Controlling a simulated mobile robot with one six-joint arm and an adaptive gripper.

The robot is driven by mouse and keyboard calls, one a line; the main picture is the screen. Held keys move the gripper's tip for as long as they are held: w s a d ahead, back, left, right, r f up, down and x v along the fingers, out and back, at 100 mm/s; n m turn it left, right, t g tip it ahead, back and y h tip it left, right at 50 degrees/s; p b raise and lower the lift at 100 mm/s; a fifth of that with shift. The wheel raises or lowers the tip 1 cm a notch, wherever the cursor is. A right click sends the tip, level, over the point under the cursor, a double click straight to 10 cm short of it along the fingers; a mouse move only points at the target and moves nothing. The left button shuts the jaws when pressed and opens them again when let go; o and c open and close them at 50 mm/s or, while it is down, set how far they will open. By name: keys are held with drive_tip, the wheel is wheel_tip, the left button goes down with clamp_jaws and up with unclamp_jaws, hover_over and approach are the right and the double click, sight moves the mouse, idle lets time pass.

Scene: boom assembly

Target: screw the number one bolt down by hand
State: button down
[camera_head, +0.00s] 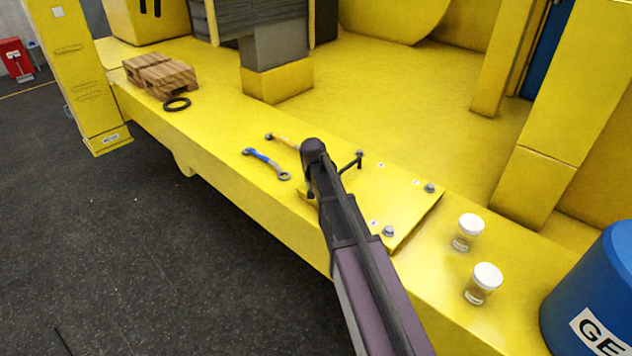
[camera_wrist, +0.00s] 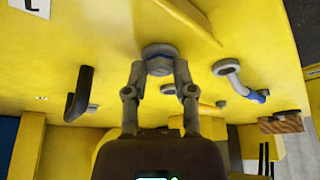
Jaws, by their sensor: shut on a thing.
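A yellow plate (camera_head: 405,210) lies on the yellow boom surface, with grey bolts at its corners. Three bolts show in the head view: the far one (camera_head: 359,154), the right one (camera_head: 430,188) and the near one (camera_head: 388,231). In the wrist view, my gripper (camera_wrist: 160,72) has its two fingers closed on either side of a grey bolt head (camera_wrist: 159,58). In the head view my gripper (camera_head: 311,192) is at the plate's left corner, and my arm hides that bolt. The numbers by the bolts are too small to read.
A dark L-shaped bar (camera_head: 352,164) stands near the far bolt. A blue wrench (camera_head: 265,163) and an orange wrench (camera_head: 281,140) lie left of the plate. Two white-lidded jars (camera_head: 468,232) (camera_head: 484,283) and a blue barrel (camera_head: 592,290) are right. Wooden blocks (camera_head: 160,75) lie far left.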

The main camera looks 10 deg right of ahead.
drive_tip(key=shift+w+a+m+h, duration=0.1)
drive_tip(key=shift+w+m+h, duration=0.15)
drive_tip(key=shift+m, duration=0.65)
drive_tip(key=shift+c, duration=2.2)
unclamp_jaws()
drive_tip(key=shift+s, duration=0.15)
drive_tip(key=shift+s, duration=0.1)
